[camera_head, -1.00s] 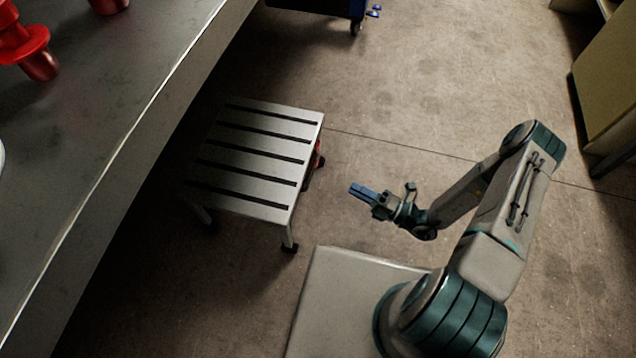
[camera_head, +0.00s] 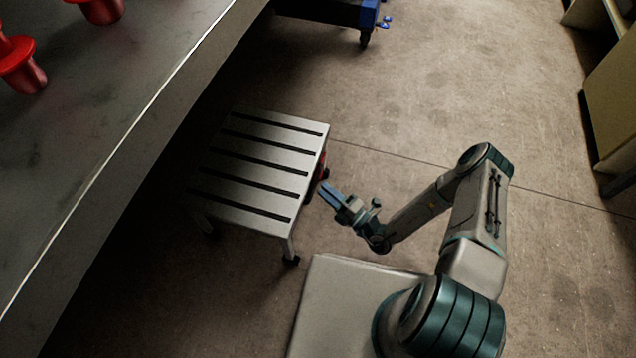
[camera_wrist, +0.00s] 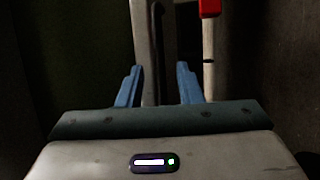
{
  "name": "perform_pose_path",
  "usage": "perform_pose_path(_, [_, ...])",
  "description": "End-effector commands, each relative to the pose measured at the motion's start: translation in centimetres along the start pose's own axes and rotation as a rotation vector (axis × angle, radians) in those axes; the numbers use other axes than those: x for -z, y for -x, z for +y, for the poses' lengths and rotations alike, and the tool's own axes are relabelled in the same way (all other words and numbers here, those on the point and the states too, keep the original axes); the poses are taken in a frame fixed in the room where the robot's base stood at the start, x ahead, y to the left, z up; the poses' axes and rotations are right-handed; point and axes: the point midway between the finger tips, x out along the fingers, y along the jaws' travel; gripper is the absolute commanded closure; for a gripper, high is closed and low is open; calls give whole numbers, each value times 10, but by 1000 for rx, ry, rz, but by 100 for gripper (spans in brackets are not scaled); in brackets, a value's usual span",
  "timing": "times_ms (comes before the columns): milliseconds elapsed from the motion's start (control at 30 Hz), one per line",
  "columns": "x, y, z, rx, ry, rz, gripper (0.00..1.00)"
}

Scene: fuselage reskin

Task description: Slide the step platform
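The step platform (camera_head: 262,166) is a low grey metal stool with dark slots across its top. It stands on the floor at the left of the head view, beside the metal bench. My gripper (camera_head: 327,195) is just right of the platform's right side, near a red part (camera_head: 322,163) there. In the wrist view the blue fingers of my gripper (camera_wrist: 158,88) are spread apart. A pale upright leg (camera_wrist: 148,45) stands beyond and between them, and I cannot tell whether they touch it. A red part (camera_wrist: 210,7) sits on a thinner post to the right.
A long metal bench (camera_head: 110,130) with red fittings (camera_head: 22,68) runs along the left, close to the platform. A blue wheeled cart (camera_head: 345,10) stands at the back. A yellowish cabinet (camera_head: 612,105) is at the far right. The floor (camera_head: 440,90) between is clear.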

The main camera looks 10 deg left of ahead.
Motion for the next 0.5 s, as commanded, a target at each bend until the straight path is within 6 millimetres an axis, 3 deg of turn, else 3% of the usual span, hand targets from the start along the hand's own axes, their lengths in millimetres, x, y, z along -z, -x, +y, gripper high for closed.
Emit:
perform_pose_path(200, [3, -18, 1, -1, 2, -4, 67])
perform_pose_path(500, [6, -22, 0, -1, 1, -1, 67])
